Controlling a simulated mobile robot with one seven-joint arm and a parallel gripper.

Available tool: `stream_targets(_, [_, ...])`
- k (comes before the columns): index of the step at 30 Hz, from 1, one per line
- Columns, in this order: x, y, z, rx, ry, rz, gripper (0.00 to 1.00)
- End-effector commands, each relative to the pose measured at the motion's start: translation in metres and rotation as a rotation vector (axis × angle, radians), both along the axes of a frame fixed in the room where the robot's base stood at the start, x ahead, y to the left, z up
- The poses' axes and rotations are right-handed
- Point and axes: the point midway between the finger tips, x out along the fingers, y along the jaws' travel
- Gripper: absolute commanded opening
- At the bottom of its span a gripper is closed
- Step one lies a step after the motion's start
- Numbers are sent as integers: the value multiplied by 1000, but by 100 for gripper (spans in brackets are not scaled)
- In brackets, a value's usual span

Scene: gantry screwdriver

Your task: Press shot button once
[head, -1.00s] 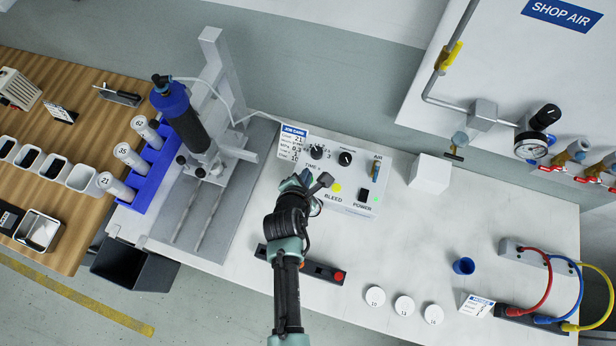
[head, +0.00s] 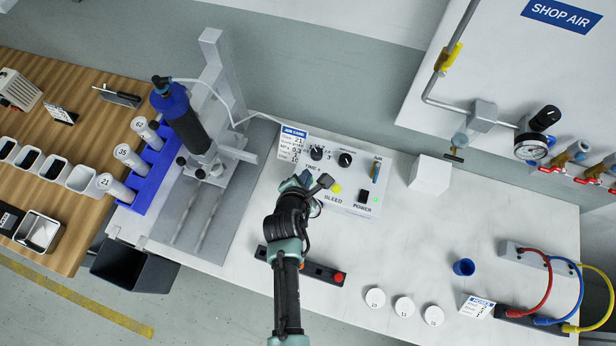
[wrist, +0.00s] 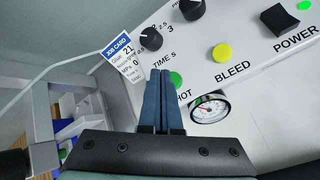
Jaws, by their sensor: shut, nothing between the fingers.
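The white control box (head: 352,207) stands on the bench with my gripper (head: 304,180) over the left part of its front panel. In the wrist view my gripper (wrist: 161,74) is shut and empty, its two blue fingers together. A green button, the shot button (wrist: 176,79), shows just right of the fingertips. Its label is partly covered by the fingers, leaving "HOT" readable. The fingertips look close to the button; I cannot tell whether they touch it. In the head view my gripper hides the button.
The yellow bleed button (wrist: 222,52), a pressure gauge (wrist: 208,106), the power switch (wrist: 281,19) and the time knob (wrist: 151,39) share the panel. A job card (wrist: 120,50) is at its left. The dispenser stand (head: 212,150) rises left of the box.

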Motion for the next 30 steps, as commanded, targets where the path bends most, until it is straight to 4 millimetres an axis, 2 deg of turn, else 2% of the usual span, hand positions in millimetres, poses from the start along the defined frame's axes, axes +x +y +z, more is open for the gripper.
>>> stream_targets(21, [0, 0, 0, 0, 0, 0, 0])
stream_targets(30, [0, 1, -9, -1, 0, 2, 0])
